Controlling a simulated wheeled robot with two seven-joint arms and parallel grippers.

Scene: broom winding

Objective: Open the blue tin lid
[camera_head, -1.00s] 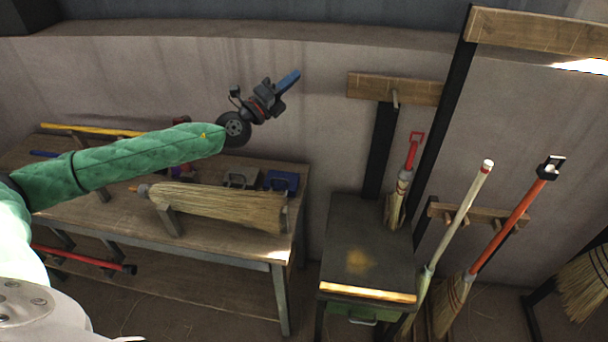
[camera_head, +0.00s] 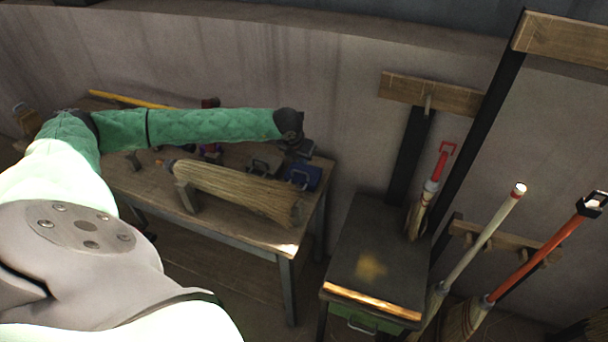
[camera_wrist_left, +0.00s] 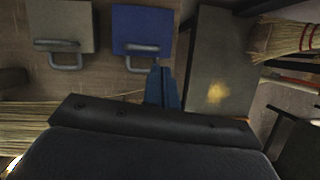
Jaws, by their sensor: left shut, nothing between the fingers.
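The blue tin (camera_head: 306,179) stands near the right end of the wooden workbench (camera_head: 240,241). Its lid (camera_wrist_left: 143,27) looks closed and flat in the left wrist view, with a grey loop handle (camera_wrist_left: 142,64) at its near edge. My left gripper (camera_head: 306,149) is just behind or above the tin in the head view, pointing down. In the left wrist view its blue fingers (camera_wrist_left: 159,72) are shut and empty, just right of the handle. Whether they touch it I cannot tell. My right gripper is not in view.
A grey tin (camera_wrist_left: 63,27) with a similar handle stands left of the blue one. A straw broom head (camera_head: 238,191) lies along the bench front. A dark-topped cabinet (camera_head: 381,255) stands to the right, with several brooms beyond it.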

